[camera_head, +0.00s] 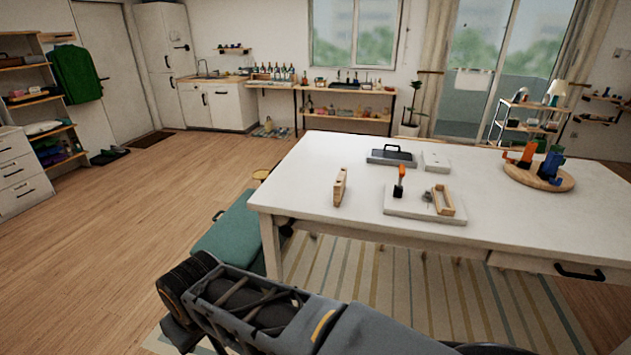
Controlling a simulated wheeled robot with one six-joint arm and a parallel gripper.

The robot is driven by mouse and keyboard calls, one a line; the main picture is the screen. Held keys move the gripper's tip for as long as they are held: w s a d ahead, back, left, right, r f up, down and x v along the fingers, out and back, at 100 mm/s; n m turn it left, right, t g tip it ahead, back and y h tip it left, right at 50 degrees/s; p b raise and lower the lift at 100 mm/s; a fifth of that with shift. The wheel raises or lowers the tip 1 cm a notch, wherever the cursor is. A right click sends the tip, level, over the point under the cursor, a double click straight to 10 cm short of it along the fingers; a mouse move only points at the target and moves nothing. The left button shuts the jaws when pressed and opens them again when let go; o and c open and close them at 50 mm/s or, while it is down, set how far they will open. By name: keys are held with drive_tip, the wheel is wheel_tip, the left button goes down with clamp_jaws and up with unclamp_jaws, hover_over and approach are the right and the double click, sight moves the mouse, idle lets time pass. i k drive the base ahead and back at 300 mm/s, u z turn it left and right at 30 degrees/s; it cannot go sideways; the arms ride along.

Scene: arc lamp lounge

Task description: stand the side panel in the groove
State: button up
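A light wooden panel (340,187) stands on its edge near the left front of the white table; it looks like the side panel. To its right lies a pale base board (415,210). On the board are an orange-handled clamp-like tool (401,180) and a small wooden frame (443,200). The panel is apart from the board. A groove is too small to make out. My arm crosses the bottom of the view, below the table's front edge; its gripper fingers do not show.
Behind the board are a dark tray with a handle (391,156) and a pale block (435,161). A round wooden board (538,176) with orange and blue items stands at the right. A green bench (228,235) sits by the white table's (300,165) left end. The table's left part is clear.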

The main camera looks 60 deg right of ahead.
sight(446, 206)
drive_tip(key=z, duration=0.25)
drive_tip(key=i, duration=0.8)
drive_tip(key=z, duration=1.15)
drive_tip(key=i, duration=0.75)
drive_tip(key=z, duration=0.7)
